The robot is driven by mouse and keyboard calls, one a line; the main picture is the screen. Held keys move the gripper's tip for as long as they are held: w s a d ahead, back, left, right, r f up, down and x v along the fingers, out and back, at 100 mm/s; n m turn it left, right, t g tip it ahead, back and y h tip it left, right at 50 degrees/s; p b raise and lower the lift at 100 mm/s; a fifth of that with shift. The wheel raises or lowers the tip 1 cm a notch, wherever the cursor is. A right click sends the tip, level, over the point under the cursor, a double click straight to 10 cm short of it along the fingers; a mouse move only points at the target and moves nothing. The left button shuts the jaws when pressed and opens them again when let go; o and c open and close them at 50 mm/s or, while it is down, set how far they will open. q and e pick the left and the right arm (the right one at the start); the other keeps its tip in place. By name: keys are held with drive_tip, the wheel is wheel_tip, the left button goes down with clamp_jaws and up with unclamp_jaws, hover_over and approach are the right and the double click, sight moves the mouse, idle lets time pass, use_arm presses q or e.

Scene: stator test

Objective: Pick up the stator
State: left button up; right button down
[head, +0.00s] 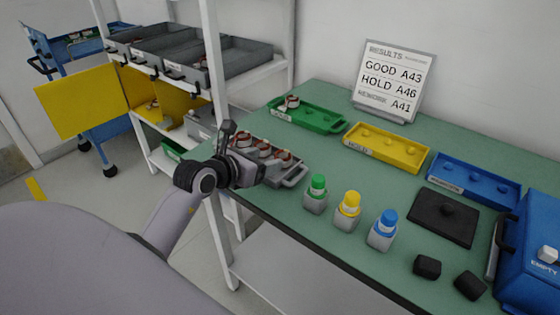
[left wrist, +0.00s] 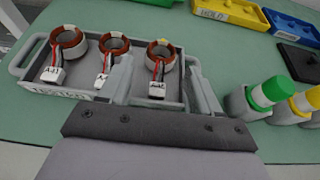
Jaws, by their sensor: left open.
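Three stators, rings with copper-coloured windings and white tags on red and black leads, sit in a row in a grey tray (left wrist: 60,88). In the left wrist view they are the left stator (left wrist: 68,40), the middle stator (left wrist: 113,44) and the right stator (left wrist: 160,52). My left gripper (left wrist: 158,68) is open, its two fingers apart over the tray's near side. The right stator and its tag show between the fingers, with nothing gripped. In the head view my left gripper (head: 238,160) partly hides the tray (head: 293,178). My right gripper is not in view.
Green (head: 320,122), yellow (head: 390,157) and blue (head: 478,187) trays line the table's back. One stator (head: 292,101) lies in the green tray. Green (head: 317,195), yellow (head: 347,212) and blue (head: 383,231) capped blocks stand right of the grey tray. A shelf post (head: 218,75) rises behind my gripper.

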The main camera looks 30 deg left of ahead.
sight(286, 154)
use_arm(q)
drive_tip(key=shift+x, duration=2.7)
drive_tip(key=shift+d, duration=0.1)
drive_tip(key=c, duration=0.9)
